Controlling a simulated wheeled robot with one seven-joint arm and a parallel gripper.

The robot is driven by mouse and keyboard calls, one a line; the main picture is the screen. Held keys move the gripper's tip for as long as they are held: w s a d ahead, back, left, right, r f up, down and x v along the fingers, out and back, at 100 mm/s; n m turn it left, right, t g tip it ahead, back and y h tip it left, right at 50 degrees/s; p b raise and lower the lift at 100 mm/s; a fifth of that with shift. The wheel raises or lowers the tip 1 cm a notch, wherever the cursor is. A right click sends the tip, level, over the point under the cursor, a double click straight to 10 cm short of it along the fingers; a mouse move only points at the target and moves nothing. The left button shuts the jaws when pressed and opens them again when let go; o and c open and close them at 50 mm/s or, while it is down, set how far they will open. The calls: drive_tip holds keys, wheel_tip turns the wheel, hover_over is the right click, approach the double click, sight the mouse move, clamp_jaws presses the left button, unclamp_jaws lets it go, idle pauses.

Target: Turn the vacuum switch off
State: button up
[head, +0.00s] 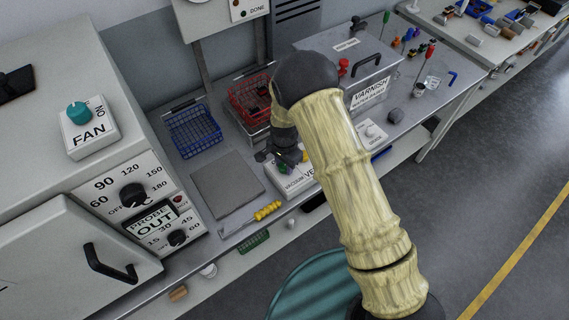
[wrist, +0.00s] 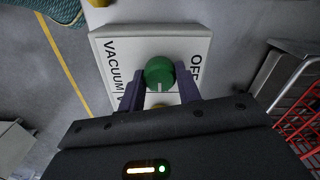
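The vacuum switch is a white box (wrist: 112,62) with a round green knob (wrist: 160,71), seen close in the wrist view. "VACUUM" is printed to the left and "OFF" to the right, partly cut by my finger. A pale pointer mark on the knob faces down the picture, toward my gripper's body. My gripper (wrist: 159,78) has its dark fingers apart, one on each side of the knob; gaps show, so it looks open. In the head view the switch box (head: 285,181) sits near the bench's front edge, with my gripper (head: 286,158) over it and hiding much of it.
A red wire basket (head: 246,100) stands behind the switch and a blue one (head: 192,131) to the left. A grey plate (head: 227,185) and a yellow object (head: 267,210) lie left of it. A varnish box (head: 365,90) is at right, a fan switch (head: 87,130) far left.

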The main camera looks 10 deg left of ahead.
drive_tip(key=shift+n, duration=0.3)
drive_tip(key=n+b, duration=0.2)
drive_tip(key=n, duration=0.2)
drive_tip(key=shift+w+b, duration=0.1)
drive_tip(key=shift+b, duration=0.25)
drive_tip(key=n+b, duration=0.2)
drive_tip(key=n, duration=0.2)
drive_tip(key=shift+a+n, duration=0.1)
drive_tip(key=shift+n, duration=0.2)
drive_tip(key=n+b, duration=0.1)
drive_tip(key=n, duration=0.3)
drive_tip(key=shift+n, duration=0.3)
drive_tip(key=shift+r+n+b, duration=0.1)
drive_tip(key=shift+n+b, duration=0.3)
drive_tip(key=shift+n, duration=1.8)
drive_tip(key=o, duration=1)
drive_tip(key=shift+c, duration=0.2)
